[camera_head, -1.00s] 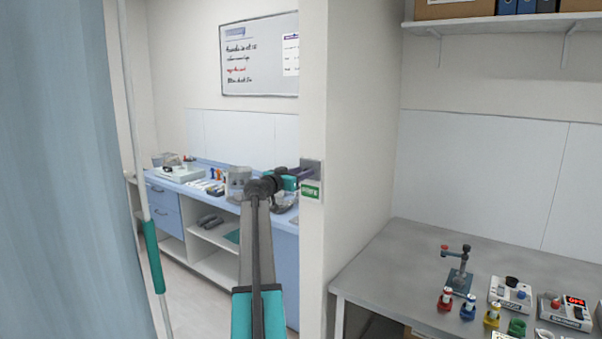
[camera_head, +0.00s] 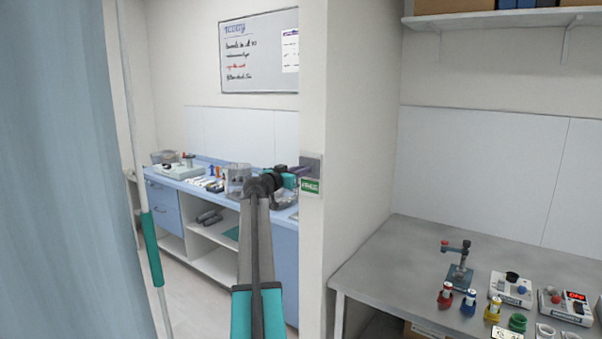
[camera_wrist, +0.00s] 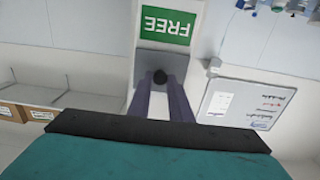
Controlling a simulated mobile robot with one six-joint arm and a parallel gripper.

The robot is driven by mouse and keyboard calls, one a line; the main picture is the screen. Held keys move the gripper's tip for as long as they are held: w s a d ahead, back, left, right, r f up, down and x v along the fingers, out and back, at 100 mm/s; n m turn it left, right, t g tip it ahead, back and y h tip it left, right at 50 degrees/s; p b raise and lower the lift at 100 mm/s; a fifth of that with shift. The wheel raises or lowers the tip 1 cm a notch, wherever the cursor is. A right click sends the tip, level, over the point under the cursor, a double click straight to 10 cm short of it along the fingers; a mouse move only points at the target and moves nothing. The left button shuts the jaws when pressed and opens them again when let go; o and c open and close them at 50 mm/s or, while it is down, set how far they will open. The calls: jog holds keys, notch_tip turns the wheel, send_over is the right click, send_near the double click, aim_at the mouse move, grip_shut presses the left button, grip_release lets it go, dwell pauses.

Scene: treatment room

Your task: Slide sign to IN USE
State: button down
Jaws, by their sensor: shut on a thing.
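The sign is on the end face of the wall, with a grey plate (camera_head: 310,167) above a green panel (camera_head: 310,187). In the wrist view, which is upside down, the green panel (camera_wrist: 165,26) reads FREE. A small dark round knob (camera_wrist: 160,77) stands at the edge of the grey plate (camera_wrist: 164,62). My gripper (camera_wrist: 160,100) has its two purple fingers on either side of the knob, shut on it. In the head view my gripper (camera_head: 303,171) reaches the plate from the left.
A grey bench (camera_head: 400,260) at right holds a small stand (camera_head: 459,268), colored holders and boxes. A blue counter (camera_head: 285,240) with items lies behind my arm. A pale blue curtain (camera_head: 70,170) hangs at left. A whiteboard (camera_head: 260,52) is on the back wall.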

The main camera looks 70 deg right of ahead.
jog(key=shift+f+b, duration=4.1)
jog(key=shift+b, duration=0.45)
jog(key=shift+f, duration=0.1)
jog(key=c, duration=1.6)
grip_release()
jog(key=shift+c, duration=0.2)
jog(key=b+v, duration=0.2)
jog(key=v, duration=1.2)
jog(key=shift+b, duration=0.4)
jog(key=shift+s, duration=0.1)
